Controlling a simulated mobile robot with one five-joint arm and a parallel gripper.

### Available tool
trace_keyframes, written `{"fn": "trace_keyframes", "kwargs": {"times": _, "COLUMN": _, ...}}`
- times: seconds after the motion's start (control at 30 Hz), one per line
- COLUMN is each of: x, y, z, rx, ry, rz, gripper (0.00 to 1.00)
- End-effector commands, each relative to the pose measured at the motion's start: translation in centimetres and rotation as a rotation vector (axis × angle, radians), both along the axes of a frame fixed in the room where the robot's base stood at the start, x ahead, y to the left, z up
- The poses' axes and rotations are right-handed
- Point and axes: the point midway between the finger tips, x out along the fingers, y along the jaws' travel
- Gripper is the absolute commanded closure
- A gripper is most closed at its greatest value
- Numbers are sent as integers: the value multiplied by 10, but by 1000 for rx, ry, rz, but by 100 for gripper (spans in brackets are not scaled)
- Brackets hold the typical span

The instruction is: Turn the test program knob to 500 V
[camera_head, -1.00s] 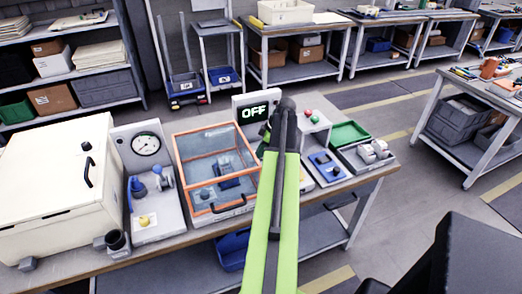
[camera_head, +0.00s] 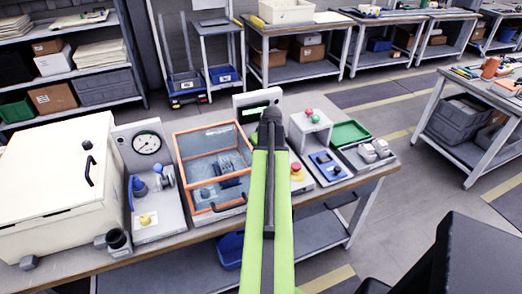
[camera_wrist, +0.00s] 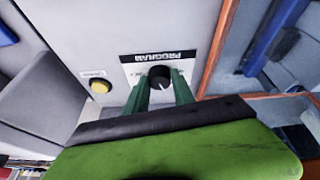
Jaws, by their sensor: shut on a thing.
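The program knob (camera_wrist: 158,74) is black and round with a pale pointer mark, on a light grey panel in the wrist view. The label PROGRAM (camera_wrist: 158,56) beside it appears upside down. My gripper (camera_wrist: 160,80) has its two green fingers on either side of the knob, shut on it. In the head view, my arm hides the knob and the fingertips. The tester's display (camera_head: 256,98) shows above my wrist, mostly covered. Only a bit of green shows on it, so its reading cannot be told.
A yellow button (camera_wrist: 99,86) sits beside the knob. A clear box with an orange frame (camera_head: 213,166) stands left of my arm. A red button (camera_head: 296,167), a white stand with red and green knobs (camera_head: 312,119) and a green tray (camera_head: 349,132) are to the right.

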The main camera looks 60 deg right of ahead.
Motion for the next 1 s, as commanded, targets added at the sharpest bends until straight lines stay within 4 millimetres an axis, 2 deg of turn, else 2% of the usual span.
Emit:
{"fn": "trace_keyframes", "kwargs": {"times": 0.33, "x": 0, "y": 1, "z": 0, "rx": -1, "ry": 2, "rz": -127, "gripper": 100}}
{"fn": "trace_keyframes", "kwargs": {"times": 0.87, "x": 0, "y": 0, "z": 0, "rx": -1, "ry": 2, "rz": -145, "gripper": 100}}
{"fn": "trace_keyframes", "kwargs": {"times": 0.9, "x": 0, "y": 1, "z": 0, "rx": -1, "ry": 2, "rz": -145, "gripper": 65}}
{"fn": "trace_keyframes", "kwargs": {"times": 1.0, "x": 0, "y": 1, "z": 0, "rx": -1, "ry": 2, "rz": -145, "gripper": 52}}
